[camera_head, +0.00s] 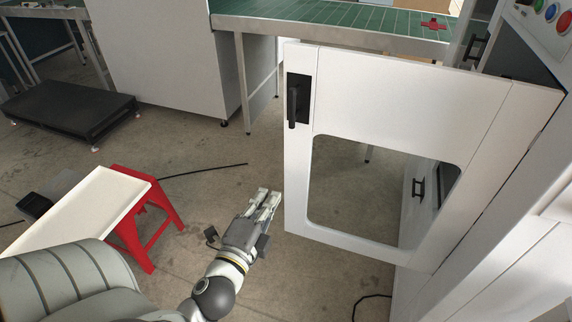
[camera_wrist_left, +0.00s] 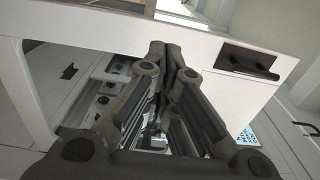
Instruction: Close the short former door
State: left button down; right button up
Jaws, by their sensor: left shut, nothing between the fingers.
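The short former door (camera_head: 405,95) is a white panel with a large window cut-out and a black handle (camera_head: 293,100) near its free left edge. It stands swung open from the white machine on the right. My left gripper (camera_head: 270,196) is shut and empty, just left of the door's lower free edge, with a small gap showing in the head view. In the left wrist view the shut fingers (camera_wrist_left: 162,52) point toward the door's white frame (camera_wrist_left: 225,45), with the handle (camera_wrist_left: 247,61) to their right. Whether they touch the door cannot be told. My right gripper is not in view.
A red stool (camera_head: 150,215) with a white top stands at the lower left. A black platform (camera_head: 68,108) lies farther back. A green conveyor (camera_head: 330,20) runs behind the door. A dark cable (camera_head: 205,169) lies on the floor. The floor left of the door is mostly clear.

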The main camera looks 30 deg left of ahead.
aim_at(290, 158)
pick_arm(q)
jog(key=p+x, duration=0.2)
jog(key=x, duration=0.8)
jog(key=shift+w+a+p, duration=0.1)
jog(key=shift+w+p, duration=0.25)
jog(key=shift+p, duration=0.05)
jog(key=shift+w+a, duration=0.1)
jog(key=shift+w, duration=0.5)
jog(key=shift+w, duration=0.1)
